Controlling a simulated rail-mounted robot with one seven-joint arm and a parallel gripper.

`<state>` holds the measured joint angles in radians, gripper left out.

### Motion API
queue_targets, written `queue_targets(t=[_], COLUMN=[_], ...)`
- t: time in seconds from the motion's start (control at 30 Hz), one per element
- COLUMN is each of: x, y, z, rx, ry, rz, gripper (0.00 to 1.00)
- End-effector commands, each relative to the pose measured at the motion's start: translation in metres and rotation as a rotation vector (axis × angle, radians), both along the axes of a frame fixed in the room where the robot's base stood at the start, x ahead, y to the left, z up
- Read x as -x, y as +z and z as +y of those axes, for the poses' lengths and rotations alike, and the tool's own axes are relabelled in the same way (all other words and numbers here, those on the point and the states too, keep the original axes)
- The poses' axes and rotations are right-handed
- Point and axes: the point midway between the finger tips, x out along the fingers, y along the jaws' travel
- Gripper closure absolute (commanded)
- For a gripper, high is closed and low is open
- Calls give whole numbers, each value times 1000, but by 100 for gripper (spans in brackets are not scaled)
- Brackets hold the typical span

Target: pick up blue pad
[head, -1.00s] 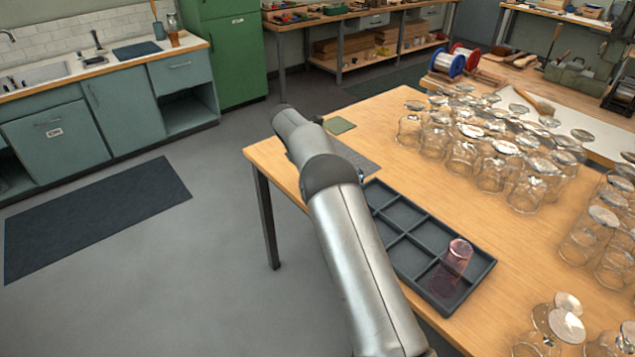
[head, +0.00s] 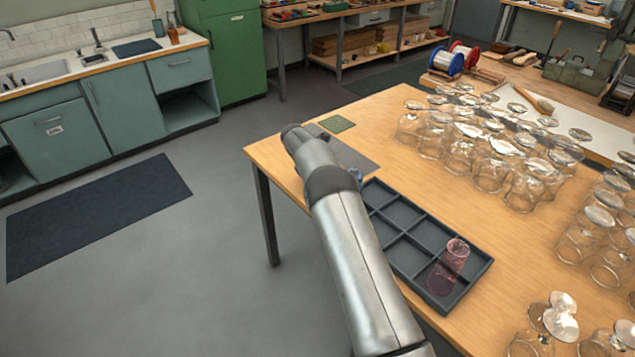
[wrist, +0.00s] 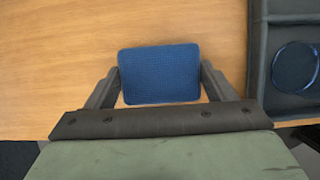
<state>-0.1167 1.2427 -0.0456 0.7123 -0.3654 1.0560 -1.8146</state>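The blue pad (wrist: 158,82) is a textured, rounded rectangle in the wrist view, over the wooden table top. My gripper (wrist: 160,70) has its two dark fingers apart, one on the left and one on the right of the pad. Thin gaps seem to show between the fingers and the pad's sides, so it looks open around the pad rather than clamped. The height of the fingers over the table is hard to tell. In the head view my arm hides the pad and the fingers.
A dark compartment tray (head: 399,251) holds a pink glass (head: 447,268); the tray (wrist: 255,60) edges the wrist view's right, with a dark round piece (wrist: 295,67) in it. A green pad (head: 337,123) and grey mat (head: 352,153) lie nearby. Many glass jars (head: 490,175) crowd the table's right.

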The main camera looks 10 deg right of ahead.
Motion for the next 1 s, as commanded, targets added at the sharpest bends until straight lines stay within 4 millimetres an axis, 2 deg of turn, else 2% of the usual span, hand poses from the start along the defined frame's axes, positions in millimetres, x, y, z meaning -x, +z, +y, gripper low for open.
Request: queue_targets(t=[0.07, 0.33, 0.43, 0.8, 1.0], x=[0, 0, -1, -1, 0], y=[0, 1, 9, 78, 98], z=[0, 0, 0, 0, 0], rx=[0, 0, 0, 0, 0], ry=[0, 0, 0, 0, 0], rz=[0, -1, -2, -4, 0], gripper=[45, 45, 45, 45, 45])
